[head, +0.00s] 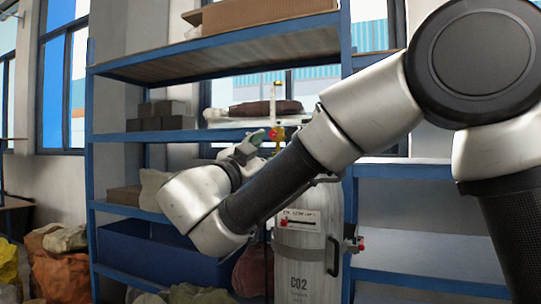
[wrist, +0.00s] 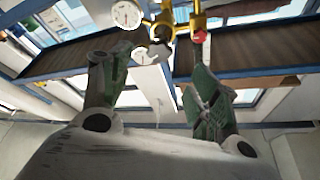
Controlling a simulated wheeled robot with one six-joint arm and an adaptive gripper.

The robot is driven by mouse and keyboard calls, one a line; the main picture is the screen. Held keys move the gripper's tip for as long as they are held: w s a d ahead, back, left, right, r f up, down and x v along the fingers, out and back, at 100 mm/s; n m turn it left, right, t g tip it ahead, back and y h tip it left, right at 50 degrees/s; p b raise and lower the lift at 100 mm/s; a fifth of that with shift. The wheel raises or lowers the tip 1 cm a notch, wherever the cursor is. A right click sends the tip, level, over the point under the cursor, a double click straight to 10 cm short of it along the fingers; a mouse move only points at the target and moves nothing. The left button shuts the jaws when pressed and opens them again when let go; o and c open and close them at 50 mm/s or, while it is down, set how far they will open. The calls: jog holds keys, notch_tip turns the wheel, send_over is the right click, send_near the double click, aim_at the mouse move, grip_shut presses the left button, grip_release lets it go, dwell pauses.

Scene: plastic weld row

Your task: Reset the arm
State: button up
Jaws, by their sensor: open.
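My arm reaches across the head view, with its silver and black links in front of the shelving. My gripper (head: 256,138) shows only in part there, beyond the wrist and beside the top of a grey CO2 cylinder (head: 305,262). In the wrist view my gripper (wrist: 156,72) has its two green-padded fingers spread apart with nothing between them. A brass regulator (wrist: 165,22) with white gauges (wrist: 126,15) shows beyond the fingertips. I cannot tell how far the fingers are from it.
A blue shelf rack (head: 220,136) stands behind the arm. It carries grey blocks (head: 162,122), a brown carton (head: 262,14) and a blue bin (head: 150,250). Filled sacks (head: 62,265) lie at the lower left. The right shelves (head: 430,250) look bare.

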jog(key=w+d+f+n+g+y, duration=0.2)
jog(key=d+f+n+g, duration=0.25)
jog(key=f+n, duration=0.75)
jog(key=s+d+f+n+g+y, duration=0.1)
jog(key=s+d+f+n+g, duration=0.1)
jog(key=d+f+n+g, duration=0.25)
jog(key=s+d+f+n+g+y, duration=0.1)
jog(key=s+d+f+n+g, duration=0.15)
jog(key=d+f, duration=0.4)
jog(key=s+d+f+m+g+y, duration=0.2)
jog(key=s+d+m+y, duration=0.3)
jog(key=s+d, duration=1.5)
jog(key=d+y, duration=0.1)
jog(key=y, duration=0.2)
jog(key=shift+d+f, duration=0.25)
jog(key=shift+f, duration=0.15)
